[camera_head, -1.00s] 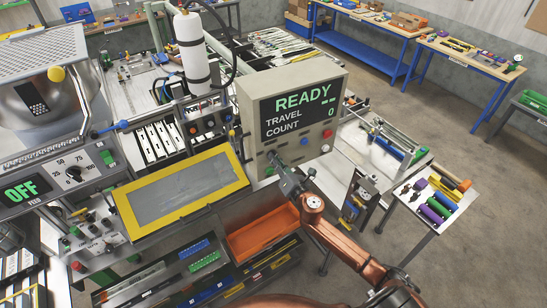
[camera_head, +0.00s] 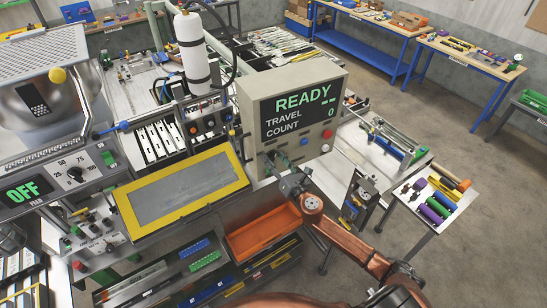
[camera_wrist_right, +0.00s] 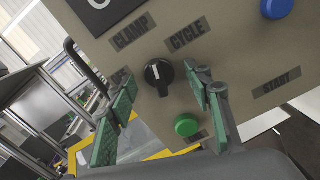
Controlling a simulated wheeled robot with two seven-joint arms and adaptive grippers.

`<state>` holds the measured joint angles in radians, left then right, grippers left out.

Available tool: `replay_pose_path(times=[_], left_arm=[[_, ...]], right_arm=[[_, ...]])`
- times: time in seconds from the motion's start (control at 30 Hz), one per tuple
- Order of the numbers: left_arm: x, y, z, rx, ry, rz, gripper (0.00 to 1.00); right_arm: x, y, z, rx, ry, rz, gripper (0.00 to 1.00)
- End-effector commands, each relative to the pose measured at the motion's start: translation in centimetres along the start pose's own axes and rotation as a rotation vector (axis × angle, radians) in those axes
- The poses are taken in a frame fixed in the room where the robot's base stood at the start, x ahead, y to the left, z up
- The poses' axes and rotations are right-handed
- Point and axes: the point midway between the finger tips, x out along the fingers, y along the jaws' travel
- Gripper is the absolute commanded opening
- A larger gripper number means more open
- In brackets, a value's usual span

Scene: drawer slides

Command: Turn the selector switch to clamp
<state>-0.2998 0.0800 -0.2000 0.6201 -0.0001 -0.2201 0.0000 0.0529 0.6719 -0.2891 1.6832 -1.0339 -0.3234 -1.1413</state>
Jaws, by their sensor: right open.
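In the head view my right gripper (camera_head: 279,163) is at the panel's lower left and largely covers the knob. My left gripper is not in view.
A green button (camera_wrist_right: 187,125) sits just below the knob, near the right-hand finger. A blue button (camera_wrist_right: 276,8) and a START label (camera_wrist_right: 276,82) are to the right. A red button (camera_head: 327,134) is on the box. A yellow-framed plate (camera_head: 180,190) stands left of my gripper.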

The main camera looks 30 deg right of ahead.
Motion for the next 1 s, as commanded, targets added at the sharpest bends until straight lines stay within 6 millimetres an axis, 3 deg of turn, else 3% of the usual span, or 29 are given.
replay_pose_path(times=[0.17,0.3,0.77,1.0], left_arm=[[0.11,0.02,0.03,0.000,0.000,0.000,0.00],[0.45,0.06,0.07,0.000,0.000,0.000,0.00],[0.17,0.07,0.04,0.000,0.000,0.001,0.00],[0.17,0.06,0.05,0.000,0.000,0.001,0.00]], right_arm=[[-0.01,0.04,-0.07,0.035,0.000,0.000,0.46],[-0.02,0.06,-0.15,0.309,0.000,0.000,0.46],[-0.01,0.03,0.16,0.301,0.000,0.000,0.46],[-0.01,0.03,0.15,0.301,0.000,0.000,0.32]])
